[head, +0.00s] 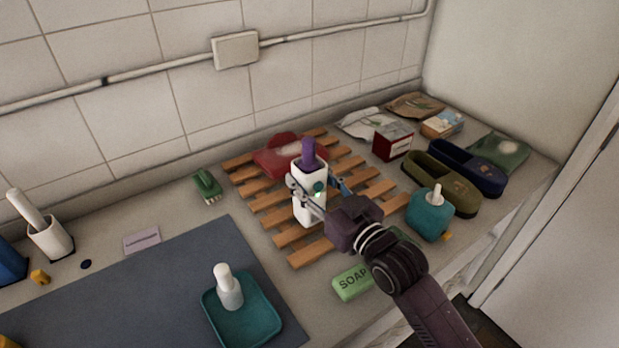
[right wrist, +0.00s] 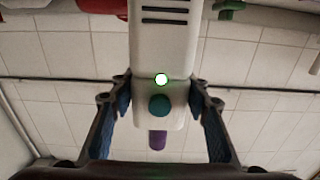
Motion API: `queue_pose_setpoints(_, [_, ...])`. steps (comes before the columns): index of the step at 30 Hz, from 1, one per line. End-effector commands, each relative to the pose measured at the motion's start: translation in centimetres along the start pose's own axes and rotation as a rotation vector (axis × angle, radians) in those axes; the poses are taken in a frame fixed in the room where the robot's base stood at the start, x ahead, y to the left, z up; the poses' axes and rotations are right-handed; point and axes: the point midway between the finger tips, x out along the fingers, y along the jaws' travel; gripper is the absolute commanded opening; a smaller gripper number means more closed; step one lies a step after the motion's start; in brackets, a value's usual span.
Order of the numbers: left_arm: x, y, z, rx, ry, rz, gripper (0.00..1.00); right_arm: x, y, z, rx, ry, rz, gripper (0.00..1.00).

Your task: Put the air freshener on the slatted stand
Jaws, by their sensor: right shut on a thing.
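The air freshener (head: 309,192) is white with a purple top, and it is upright over the middle of the slatted stand (head: 264,200). My right gripper (head: 318,192) is shut on it from the front right. The right wrist view shows the white body (right wrist: 163,50) between the two fingers (right wrist: 160,100), with a lit green spot and a teal button. I cannot tell whether its base touches the slats. The stand is made of wooden slats, partly hidden by the freshener and my right arm. My left gripper is out of view.
A red item (head: 277,160) lies on the stand's back left. A green soap box (head: 352,282) and a teal bottle (head: 428,217) are near its front and right. Slippers (head: 440,183) and packets crowd the right. A teal tray (head: 262,333) with a white bottle sits front left.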

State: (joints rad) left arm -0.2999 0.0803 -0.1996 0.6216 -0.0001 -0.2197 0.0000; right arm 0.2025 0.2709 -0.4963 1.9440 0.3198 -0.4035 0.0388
Motion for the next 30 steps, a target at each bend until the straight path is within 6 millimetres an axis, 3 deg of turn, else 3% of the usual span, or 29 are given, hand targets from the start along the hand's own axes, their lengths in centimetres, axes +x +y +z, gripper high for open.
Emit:
queue_pose_setpoints(2, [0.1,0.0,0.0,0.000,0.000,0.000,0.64,0.0,0.0,0.0,-0.001,0.005,0.000,0.00])
queue_pose_setpoints(3, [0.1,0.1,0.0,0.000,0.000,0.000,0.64,0.0,0.0,0.3,0.000,0.000,0.000,0.44])
queue_pose_setpoints(8, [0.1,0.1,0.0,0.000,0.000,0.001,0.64,0.0,0.0,0.3,0.000,0.000,0.000,0.60])
queue_pose_setpoints(20, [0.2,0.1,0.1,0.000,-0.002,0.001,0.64,-0.6,0.1,0.1,-0.001,-0.002,0.001,0.60])
queue_pose_setpoints(30, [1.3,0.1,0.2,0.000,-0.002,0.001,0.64,-6.8,0.0,0.3,-0.001,-0.003,0.000,0.60])
